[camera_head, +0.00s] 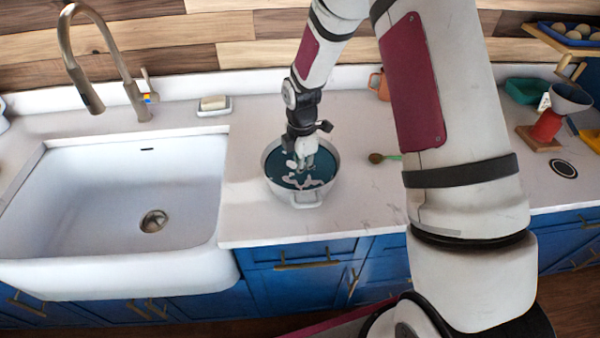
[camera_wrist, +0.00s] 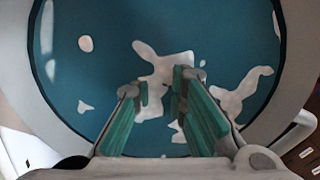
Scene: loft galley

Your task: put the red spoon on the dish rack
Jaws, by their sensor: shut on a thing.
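My gripper (camera_head: 303,165) reaches down into a white basin (camera_head: 306,198) of dark teal water with pale foam. In the wrist view, the two green-padded fingers (camera_wrist: 161,90) are drawn close together over the water. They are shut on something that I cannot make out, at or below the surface. I see no red spoon in either view; the cloudy water and foam hide what lies in the basin. No dish rack shows in either view, and my arm covers part of the counter on the right.
A white sink (camera_head: 85,195) with a tall tap (camera_head: 75,70) is left of the basin. A soap dish (camera_head: 214,109) stands behind. A brown-headed utensil with a green handle (camera_head: 377,158) lies right of the basin. An orange mug (camera_head: 379,86) and a red-and-white dripper stand (camera_head: 547,126) are farther right.

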